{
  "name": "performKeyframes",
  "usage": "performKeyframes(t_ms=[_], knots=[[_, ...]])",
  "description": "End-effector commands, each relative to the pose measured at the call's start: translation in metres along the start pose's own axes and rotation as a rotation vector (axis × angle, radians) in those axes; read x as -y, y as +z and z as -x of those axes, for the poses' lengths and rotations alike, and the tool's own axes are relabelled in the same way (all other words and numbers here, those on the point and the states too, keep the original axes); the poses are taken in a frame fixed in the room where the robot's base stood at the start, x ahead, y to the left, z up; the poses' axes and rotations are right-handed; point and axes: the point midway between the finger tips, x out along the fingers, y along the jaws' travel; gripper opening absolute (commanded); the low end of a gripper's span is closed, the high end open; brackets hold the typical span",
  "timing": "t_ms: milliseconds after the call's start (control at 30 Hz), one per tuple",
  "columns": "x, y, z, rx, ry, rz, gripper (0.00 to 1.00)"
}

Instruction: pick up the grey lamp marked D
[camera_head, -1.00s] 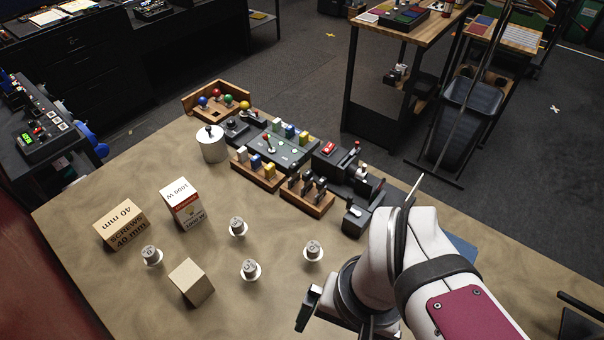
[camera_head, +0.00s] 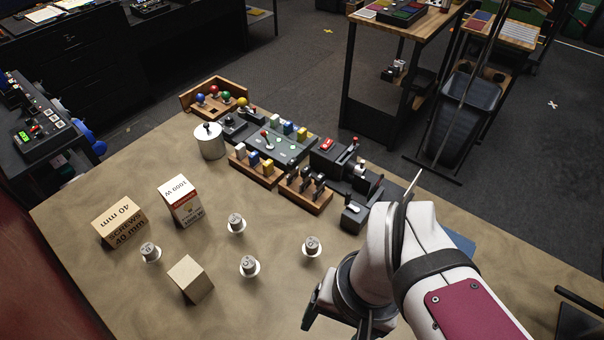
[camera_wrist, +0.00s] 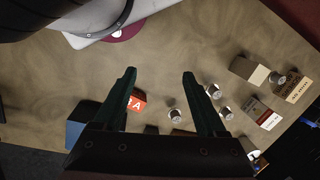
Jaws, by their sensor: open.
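Four small grey lamps with pale round bases stand upright on the table in the head view: a left lamp (camera_head: 150,251), a back lamp (camera_head: 236,223), a front middle lamp (camera_head: 249,265) and a right lamp (camera_head: 312,245). Their top letters are too small to tell surely which is D. In the head view my arm partly hides the gripper, right of the lamps.
A screws box (camera_head: 120,222), a bulb box (camera_head: 181,201) and a plain tan block (camera_head: 191,279) stand among the lamps. A metal canister (camera_head: 210,142) and a control panel (camera_head: 283,149) line the back. A red block marked A (camera_wrist: 137,100) lies near my left finger.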

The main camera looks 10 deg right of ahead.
Motion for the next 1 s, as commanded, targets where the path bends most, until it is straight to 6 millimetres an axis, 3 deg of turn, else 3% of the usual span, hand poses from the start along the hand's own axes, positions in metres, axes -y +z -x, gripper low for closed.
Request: performKeyframes(t_ms=[167,267,367,433,467,567,700,800,867,1000], knots=[[-0.001,0.0,-0.001,0.002,0.006,0.006,0.74],[-0.013,-0.002,-0.011,0.055,0.142,0.151,0.74],[-0.037,-0.021,-0.031,0.162,0.493,0.563,0.74],[-0.041,-0.05,-0.042,0.228,0.795,0.958,0.74],[-0.035,-0.064,-0.047,0.25,0.92,1.13,0.74],[0.007,-0.099,-0.072,0.3,1.299,1.675,0.74],[0.071,-0.106,-0.117,0.328,1.667,2.213,0.74],[0.093,-0.1,-0.138,0.334,1.791,2.395,0.74],[0.097,-0.103,-0.144,0.337,1.818,2.433,0.74],[0.088,-0.136,-0.154,0.345,1.819,2.436,0.74]])
